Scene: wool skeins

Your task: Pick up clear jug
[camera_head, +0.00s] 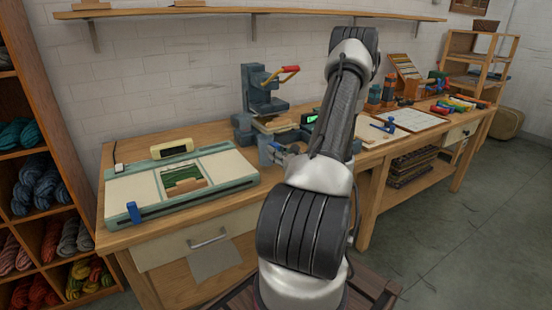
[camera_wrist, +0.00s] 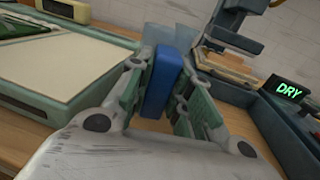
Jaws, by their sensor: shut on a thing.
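The clear jug (camera_wrist: 184,46) shows in the wrist view as pale, see-through walls just beyond my fingertips. A solid blue upright piece (camera_wrist: 162,80), which looks like its handle, stands between my finger pads. My gripper (camera_wrist: 163,82) is shut on this blue piece, with a green-grey pad on each side. In the head view, the jug (camera_head: 265,150) is a faint bluish shape on the bench, left of my gripper (camera_head: 282,154). My arm and fingers cover part of it. I cannot tell whether its base touches the bench.
A cream and green flat machine (camera_head: 117,190) lies left on the wooden bench (camera_head: 225,205). A dark press with a red lever (camera_head: 252,90) stands behind the jug. A blue-grey tray (camera_wrist: 285,130) and a "DRY" display (camera_wrist: 289,91) are close on the right.

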